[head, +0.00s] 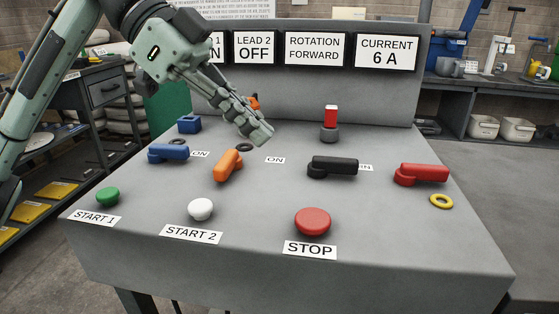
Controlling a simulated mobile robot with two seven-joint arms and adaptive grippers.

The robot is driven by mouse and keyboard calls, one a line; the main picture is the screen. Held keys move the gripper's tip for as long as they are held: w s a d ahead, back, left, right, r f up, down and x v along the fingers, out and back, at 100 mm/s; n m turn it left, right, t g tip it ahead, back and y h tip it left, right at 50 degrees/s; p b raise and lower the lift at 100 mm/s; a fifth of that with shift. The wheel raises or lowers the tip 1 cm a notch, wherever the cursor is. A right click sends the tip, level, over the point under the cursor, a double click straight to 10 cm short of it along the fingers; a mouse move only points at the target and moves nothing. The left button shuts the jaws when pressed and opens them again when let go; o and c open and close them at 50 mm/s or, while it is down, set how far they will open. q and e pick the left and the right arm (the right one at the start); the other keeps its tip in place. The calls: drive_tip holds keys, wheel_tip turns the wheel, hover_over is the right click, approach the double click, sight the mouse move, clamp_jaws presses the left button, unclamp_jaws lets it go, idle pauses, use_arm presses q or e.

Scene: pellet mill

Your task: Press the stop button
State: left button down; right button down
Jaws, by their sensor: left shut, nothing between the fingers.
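The stop button (313,221) is a round red mushroom button near the front edge of the grey console. A white STOP label (310,249) lies just in front of it. My left gripper (260,133) comes in from the upper left and is shut and empty. It is over the middle of the console, behind and left of the stop button and apart from it. My right gripper is not in view.
The console top (262,262) also has a white START 2 button (200,209), a green START 1 button (107,196), and blue, orange, black (333,166) and red (421,174) lever handles. Upright displays read LEAD 2 OFF, ROTATION FORWARD and CURRENT 6 A (386,52).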

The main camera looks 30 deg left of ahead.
use_arm(q)
hover_over(322, 218)
drive_tip(key=s+a, duration=0.1)
drive_tip(key=a, duration=0.2)
wheel_tip(322, 218, down, 6)
drive_tip(key=shift+a+f, duration=0.1)
drive_tip(key=f, duration=0.2)
drive_tip(key=shift+w+d+f, duration=0.1)
drive_tip(key=shift+d+f, duration=0.1)
drive_tip(key=shift+f, duration=0.95)
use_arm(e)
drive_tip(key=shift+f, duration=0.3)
